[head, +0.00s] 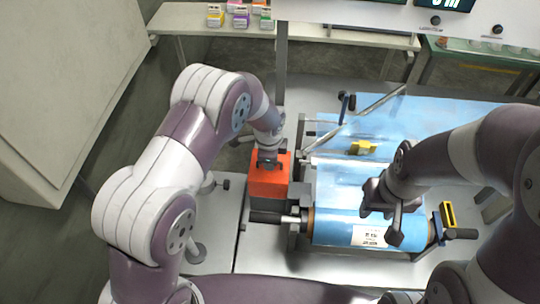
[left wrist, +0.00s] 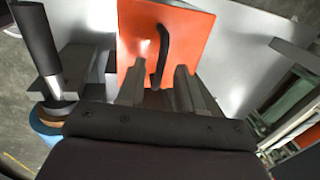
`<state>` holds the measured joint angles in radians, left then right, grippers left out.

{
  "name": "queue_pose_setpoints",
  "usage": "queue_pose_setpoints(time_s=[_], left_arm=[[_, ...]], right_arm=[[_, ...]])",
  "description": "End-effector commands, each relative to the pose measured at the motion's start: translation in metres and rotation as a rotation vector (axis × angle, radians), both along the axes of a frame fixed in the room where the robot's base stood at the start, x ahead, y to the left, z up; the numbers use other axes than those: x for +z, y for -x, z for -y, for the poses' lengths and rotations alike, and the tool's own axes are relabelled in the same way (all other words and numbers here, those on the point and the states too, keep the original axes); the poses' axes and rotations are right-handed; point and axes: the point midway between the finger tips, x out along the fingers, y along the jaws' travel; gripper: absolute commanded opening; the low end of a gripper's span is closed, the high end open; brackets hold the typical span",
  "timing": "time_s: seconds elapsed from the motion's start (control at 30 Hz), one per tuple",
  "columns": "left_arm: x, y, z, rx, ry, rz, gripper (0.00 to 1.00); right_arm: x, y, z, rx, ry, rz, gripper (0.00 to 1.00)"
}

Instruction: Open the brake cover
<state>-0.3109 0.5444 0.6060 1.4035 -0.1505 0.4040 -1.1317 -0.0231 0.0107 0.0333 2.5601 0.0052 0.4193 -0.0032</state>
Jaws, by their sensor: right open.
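The brake cover appears to be the orange box (head: 268,184) left of the blue film roll, and it looks closed. In the left wrist view its orange face (left wrist: 138,38) carries a curved black handle (left wrist: 163,45). My left gripper (head: 268,157) is over the top of the orange box. In the left wrist view its two fingers (left wrist: 158,88) are apart, with the handle's lower end showing between them; I see a gap on both sides. My right gripper (head: 385,212) is open and empty above the blue film roll (head: 335,230).
Blue film (head: 440,118) stretches over the machine, with a yellow piece (head: 362,147) on it. A yellow-and-black handle (head: 448,216) stands at the roll's right end. Small coloured boxes (head: 240,18) sit on a back shelf.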

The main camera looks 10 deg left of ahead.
Motion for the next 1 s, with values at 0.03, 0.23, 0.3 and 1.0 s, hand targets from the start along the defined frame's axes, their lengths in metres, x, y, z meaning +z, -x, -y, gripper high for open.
queue_pose_setpoints(time_s=[0.03, 0.23, 0.3, 1.0], left_arm=[[0.0001, 0.0, 0.0001, 0.0, 0.0, 0.0, 0.36], [0.0004, 0.0001, 0.0001, 0.0, 0.0, 0.0, 0.0], [0.0005, 0.0001, 0.0002, 0.0, 0.0, 0.0, 0.0], [0.0012, -0.0003, 0.0004, 0.001, 0.001, 0.001, 0.0]], right_arm=[[-0.0001, 0.0, 0.0, 0.0, 0.0, 0.0, 0.43], [-0.0001, 0.0, 0.0, 0.0, 0.0, 0.0, 0.43], [-0.0001, 0.0, 0.0, 0.0, 0.0, 0.0, 0.43], [0.0, 0.0, 0.0, 0.0, 0.0, 0.0, 0.43]])
